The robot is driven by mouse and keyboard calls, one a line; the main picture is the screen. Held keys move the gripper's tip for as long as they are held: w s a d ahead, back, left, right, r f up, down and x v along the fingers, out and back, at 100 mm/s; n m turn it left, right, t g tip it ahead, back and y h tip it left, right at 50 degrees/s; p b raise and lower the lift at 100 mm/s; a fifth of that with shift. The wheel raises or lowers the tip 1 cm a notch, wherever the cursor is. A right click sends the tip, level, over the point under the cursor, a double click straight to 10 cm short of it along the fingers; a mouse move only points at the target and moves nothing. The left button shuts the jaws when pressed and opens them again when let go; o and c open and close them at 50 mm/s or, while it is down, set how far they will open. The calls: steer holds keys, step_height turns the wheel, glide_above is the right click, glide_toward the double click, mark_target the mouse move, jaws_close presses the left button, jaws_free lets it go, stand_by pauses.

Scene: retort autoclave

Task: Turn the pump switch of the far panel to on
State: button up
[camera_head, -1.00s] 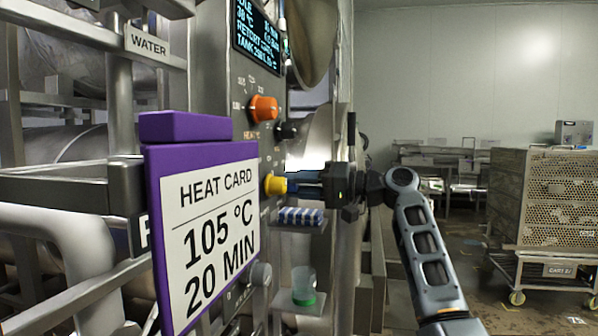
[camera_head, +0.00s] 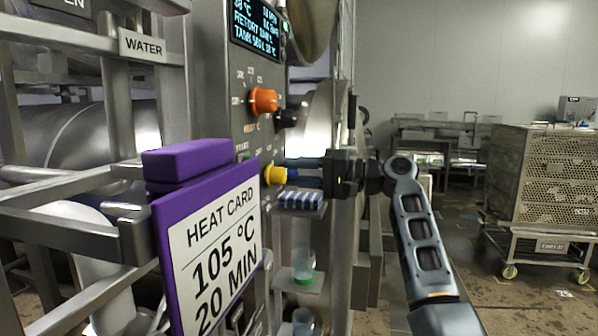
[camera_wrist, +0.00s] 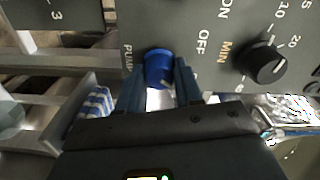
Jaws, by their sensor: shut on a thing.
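The pump switch is a round blue knob (camera_wrist: 159,66) beside the PUMP lettering in the wrist view, with OFF and ON printed on the grey panel (camera_wrist: 205,70) around it. My gripper (camera_wrist: 158,84) has one blue finger on each side of the knob and is shut on it. A pale mark shows on the knob's lower face; I cannot tell exactly which word it points to. In the head view my gripper (camera_head: 303,173) reaches left to the panel (camera_head: 228,110), just behind a yellow knob (camera_head: 274,175). The blue knob is not clearly visible there.
An orange knob (camera_head: 263,100) and a black knob (camera_head: 287,118) sit above my gripper. The MIN knob (camera_wrist: 263,63) is close beside it. A purple-framed heat card (camera_head: 212,240) stands in front. A blue-striped item (camera_head: 301,198) lies below. Free floor lies right.

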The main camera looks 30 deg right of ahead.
steer(key=o, duration=1)
steer(key=shift+d, duration=0.1)
steer(key=shift+b+v, duration=1.05)
steer(key=shift+v, duration=2.8)
